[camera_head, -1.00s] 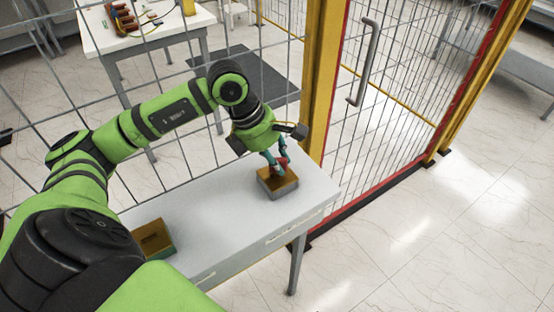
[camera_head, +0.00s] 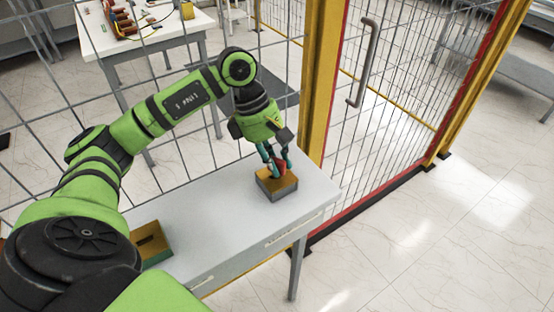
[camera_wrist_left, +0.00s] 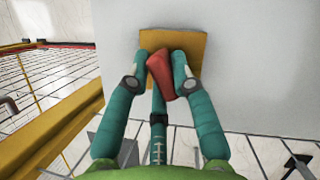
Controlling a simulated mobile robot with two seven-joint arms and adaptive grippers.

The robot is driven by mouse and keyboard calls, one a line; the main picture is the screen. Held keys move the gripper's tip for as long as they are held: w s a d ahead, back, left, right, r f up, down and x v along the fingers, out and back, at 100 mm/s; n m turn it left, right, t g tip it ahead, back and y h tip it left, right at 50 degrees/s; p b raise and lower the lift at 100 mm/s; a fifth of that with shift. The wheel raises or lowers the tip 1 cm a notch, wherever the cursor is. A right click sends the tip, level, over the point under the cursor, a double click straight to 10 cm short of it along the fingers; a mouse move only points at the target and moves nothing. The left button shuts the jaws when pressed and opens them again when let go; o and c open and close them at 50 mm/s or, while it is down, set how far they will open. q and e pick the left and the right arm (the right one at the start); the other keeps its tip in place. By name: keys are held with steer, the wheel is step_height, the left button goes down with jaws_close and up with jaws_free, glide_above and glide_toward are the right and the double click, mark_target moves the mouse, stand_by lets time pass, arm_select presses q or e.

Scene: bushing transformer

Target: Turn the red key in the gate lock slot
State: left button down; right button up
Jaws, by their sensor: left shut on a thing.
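The red key (camera_head: 278,169) stands at the top of a small box with a brown-yellow top, the lock block (camera_head: 277,188), on the grey-white table. My left gripper (camera_head: 275,160) points down over the block, its teal fingers shut on the key. In the left wrist view the red key (camera_wrist_left: 161,76) sits between the fingertips of the left gripper (camera_wrist_left: 160,70), over the yellow plate of the lock block (camera_wrist_left: 203,50). The fingers and key hide the slot. My right gripper is not in view.
A second box with a slotted yellow-brown top (camera_head: 152,242) stands at the left of the table (camera_head: 215,226). A wire fence with a yellow post (camera_head: 323,75) runs behind the table. A gate with a grey handle (camera_head: 364,65) is at the right. Open floor lies at front right.

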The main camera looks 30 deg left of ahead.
arm_select(q)
steer(key=m, duration=0.2)
steer(key=m+g+b, duration=0.1)
steer(key=shift+w+d+f+m+g, duration=0.1)
steer(key=shift+w+m+g, duration=0.05)
steer(key=shift+m+g, duration=0.2)
steer(key=c, duration=1)
jaws_free()
steer(key=shift+m, duration=0.25)
